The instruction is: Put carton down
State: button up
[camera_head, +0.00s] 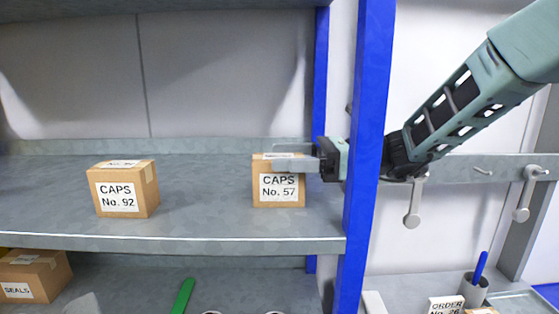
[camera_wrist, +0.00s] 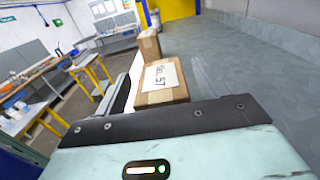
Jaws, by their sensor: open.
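A small brown carton labelled CAPS No. 57 (camera_head: 279,188) stands upright on the grey shelf (camera_head: 200,205), near the blue upright on its right. My gripper (camera_head: 290,163) reaches in from the right at the height of the carton's upper part, with its pale fingers around the top. The jaws are open. In the wrist view, the same carton (camera_wrist: 163,82) lies just beyond the dark gripper edge, its label showing.
A carton labelled CAPS No. 92 (camera_head: 124,189) stands on the same shelf to the left, with free shelf between. The blue upright (camera_head: 368,130) is close beside my gripper. A SEALS carton (camera_head: 33,276) sits on the level below. Metal levers (camera_head: 412,205) hang at the right.

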jog(key=d+b, duration=0.3)
jog(key=d, duration=0.6)
jog(key=shift+s+d+f, duration=0.1)
jog(key=shift+d+f, duration=0.05)
jog(key=shift+d, duration=0.5)
